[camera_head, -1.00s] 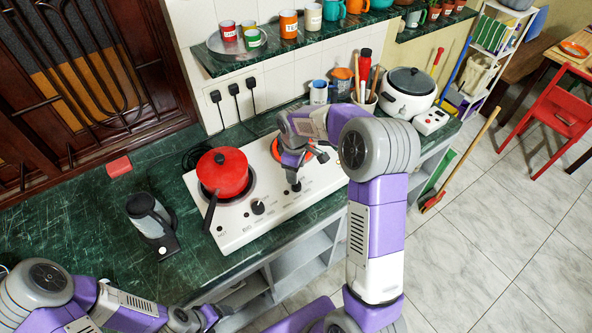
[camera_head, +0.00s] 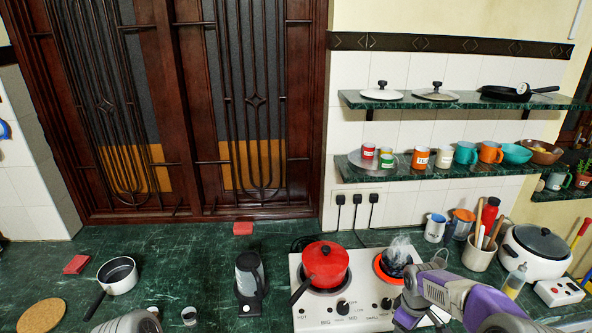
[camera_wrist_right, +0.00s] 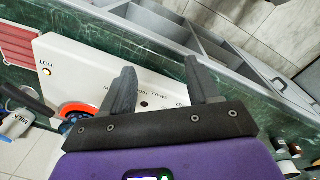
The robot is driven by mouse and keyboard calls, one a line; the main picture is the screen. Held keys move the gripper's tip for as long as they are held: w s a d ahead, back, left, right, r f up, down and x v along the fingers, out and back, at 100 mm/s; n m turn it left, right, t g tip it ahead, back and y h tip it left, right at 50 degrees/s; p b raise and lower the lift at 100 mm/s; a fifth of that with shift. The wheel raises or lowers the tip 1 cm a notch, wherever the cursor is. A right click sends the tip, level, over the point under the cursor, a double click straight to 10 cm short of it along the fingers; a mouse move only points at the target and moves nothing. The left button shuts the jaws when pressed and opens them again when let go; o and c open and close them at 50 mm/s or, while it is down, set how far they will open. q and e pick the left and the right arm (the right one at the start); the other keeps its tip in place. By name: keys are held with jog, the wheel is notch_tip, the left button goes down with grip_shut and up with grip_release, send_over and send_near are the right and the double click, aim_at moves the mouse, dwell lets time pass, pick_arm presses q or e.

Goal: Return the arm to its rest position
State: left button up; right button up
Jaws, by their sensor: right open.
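My right arm (camera_head: 485,305) reaches in from the lower right in the head view, over the right end of the white two-burner stove (camera_head: 318,320). My right gripper (camera_wrist_right: 160,66) is open in the wrist view, with two dark fingers apart and nothing between them.
A red lidded pot (camera_head: 325,262) sits on the left burner. A dark, partly clear object (camera_head: 397,258) stands on the right burner. A rice cooker (camera_head: 535,250) stands at right.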

jog(key=s+a+f+m+y, duration=0.2)
jog(key=s+a+f, duration=0.2)
jog(key=a+f, duration=0.6)
pick_arm(q)
jog(key=shift+s+f+b, duration=0.15)
jog(key=shift+f+b, duration=0.75)
jog(key=shift+b, duration=0.05)
pick_arm(e)
jog(key=s+a+f+m+y, duration=0.1)
jog(key=s+a+f+m, duration=0.3)
jog(key=s+f, duration=0.3)
jog(key=s+a+f+m+y, duration=0.1)
jog(key=s+a+f+m, duration=0.3)
jog(key=s+f, duration=0.3)
jog(key=s+a, duration=0.1)
jog(key=s, duration=0.4)
jog(key=shift+a+m+y, duration=0.25)
jog(key=shift+m+y, duration=0.05)
